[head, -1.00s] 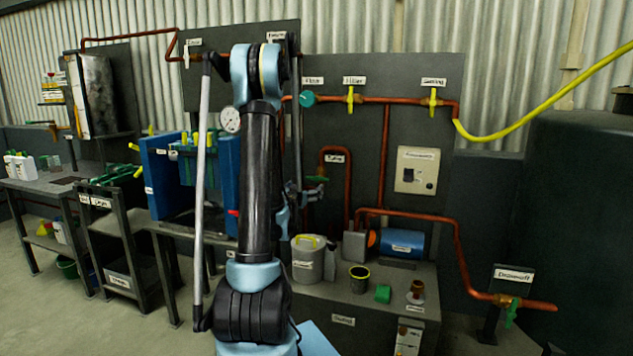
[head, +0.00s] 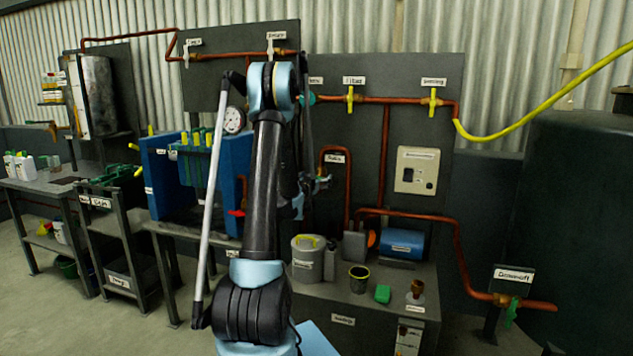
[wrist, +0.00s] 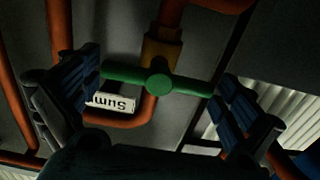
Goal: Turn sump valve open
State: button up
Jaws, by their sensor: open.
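The sump valve shows in the wrist view as a green T-shaped handle (wrist: 180,85) on a brass body (wrist: 161,47) joined to copper pipe. The handle lies roughly crosswise in that picture. My gripper (wrist: 160,80) is open, with one blue-padded finger near each end of the handle; I cannot tell whether either finger touches it. The white sump label (wrist: 112,102) appears upside down behind the handle. In the head view the sump label (head: 335,159) is on the dark panel, and my gripper (head: 318,183) is just below it, hiding most of the handle.
Copper pipes (head: 385,160) run across the panel, with yellow-handled valves (head: 433,102) above. A switch box (head: 417,170) is to the right. A grey canister (head: 308,258), a cup (head: 359,279) and a blue cylinder (head: 401,243) stand on the bench below.

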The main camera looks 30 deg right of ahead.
jog(key=shift+w+d, duration=0.1)
jog(key=shift+d, duration=0.05)
jog(key=c, duration=0.8)
jog(key=n, duration=0.4)
jog(key=shift+w+n, duration=0.1)
jog(key=shift+n, duration=0.3)
jog(key=n, duration=0.4)
jog(key=shift+a+f+n, duration=0.1)
jog(key=shift+a+n, duration=0.2)
jog(key=n, duration=0.4)
jog(key=shift+w+n, duration=0.1)
jog(key=shift+n, duration=0.2)
jog(key=shift+o, duration=0.2)
jog(key=shift+f+n, duration=0.1)
jog(key=shift+n, duration=1.8)
jog(key=shift+c, duration=0.2)
